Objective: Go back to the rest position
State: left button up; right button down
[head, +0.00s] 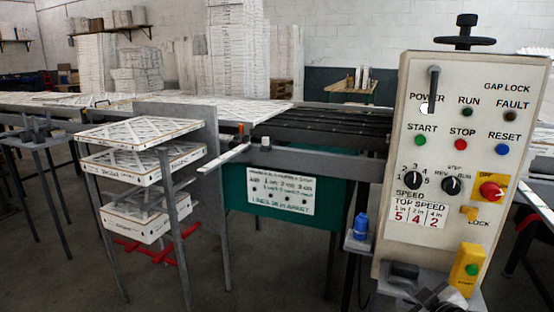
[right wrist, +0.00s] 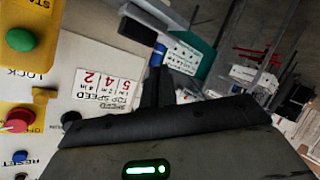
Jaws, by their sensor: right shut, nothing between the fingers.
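My right gripper (head: 438,299) shows at the bottom edge of the head view, low in front of the control panel (head: 400,170). It is shut and holds nothing. In the right wrist view its dark body with a green light fills the bottom, and its dark fingers (right wrist: 155,88) point up. My left gripper is not in view.
A blue bottle (head: 361,226) stands on a small ledge left of the panel. A rack with boxed filters (head: 140,130) stands at the left, by the conveyor (head: 325,125). A green board with a sign (head: 280,190) hangs below the conveyor. Grey floor (head: 270,280) is open between rack and panel.

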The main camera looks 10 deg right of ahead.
jog(key=s+a+f+m+g+y, duration=0.1)
jog(key=s+a+f, duration=0.3)
jog(key=s+a, duration=0.6)
jog(key=s+a+f+m+g+y, duration=0.1)
jog(key=s+a+f+m+y, duration=0.1)
jog(key=s+a, duration=0.9)
jog(key=a+f+y, duration=0.1)
jog(key=a+y, duration=0.1)
jog(key=a, duration=0.3)
jog(key=shift+a+f+m+g, duration=0.15)
jog(key=shift+f+m+g, duration=0.15)
jog(key=shift+f, duration=0.05)
